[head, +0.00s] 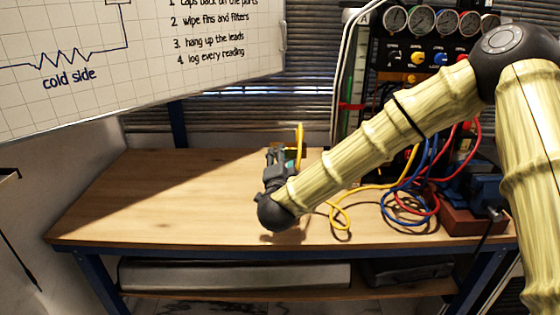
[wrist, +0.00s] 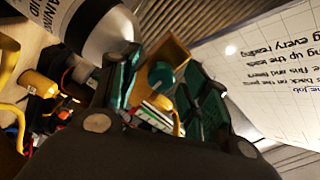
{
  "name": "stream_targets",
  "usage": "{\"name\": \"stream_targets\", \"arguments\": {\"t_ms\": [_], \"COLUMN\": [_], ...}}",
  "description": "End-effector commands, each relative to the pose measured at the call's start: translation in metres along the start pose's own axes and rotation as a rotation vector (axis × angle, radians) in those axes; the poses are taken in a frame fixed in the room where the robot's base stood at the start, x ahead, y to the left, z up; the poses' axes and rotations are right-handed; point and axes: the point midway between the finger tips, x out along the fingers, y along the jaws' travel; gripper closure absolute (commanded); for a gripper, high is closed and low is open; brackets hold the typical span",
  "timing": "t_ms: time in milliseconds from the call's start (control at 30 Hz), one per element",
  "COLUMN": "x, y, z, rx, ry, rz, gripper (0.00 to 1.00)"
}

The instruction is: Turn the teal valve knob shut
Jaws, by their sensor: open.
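The teal valve knob (wrist: 161,75) shows in the wrist view as a round teal disc in front of a yellow-brown block (wrist: 176,54). My gripper (wrist: 163,68) is open, with one dark-green padded finger on each side of the knob in that picture. I cannot tell whether either finger touches the knob. In the head view my gripper (head: 279,157) is low over the middle of the wooden bench (head: 150,190).
A bottle with a dark-lettered label (wrist: 97,28) stands close to the left finger in the wrist view. A gauge panel (head: 425,50) stands at the back right. Yellow, blue and red hoses (head: 415,195) lie on the right of the bench. The bench's left part is clear.

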Motion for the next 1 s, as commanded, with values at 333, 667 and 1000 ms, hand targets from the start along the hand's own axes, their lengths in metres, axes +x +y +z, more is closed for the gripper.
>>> {"name": "stream_targets", "arguments": {"t_ms": [333, 667, 1000], "x": [-0.043, -0.099, -0.119], "y": [0.0, 0.0, 0.0], "z": [0.001, 0.001, 0.0], "rx": [-0.002, -0.001, 0.0], "ry": [-0.004, -0.003, 0.001], "rz": [0.0, 0.0, 0.001], "gripper": [0.54, 0.54, 0.54]}}
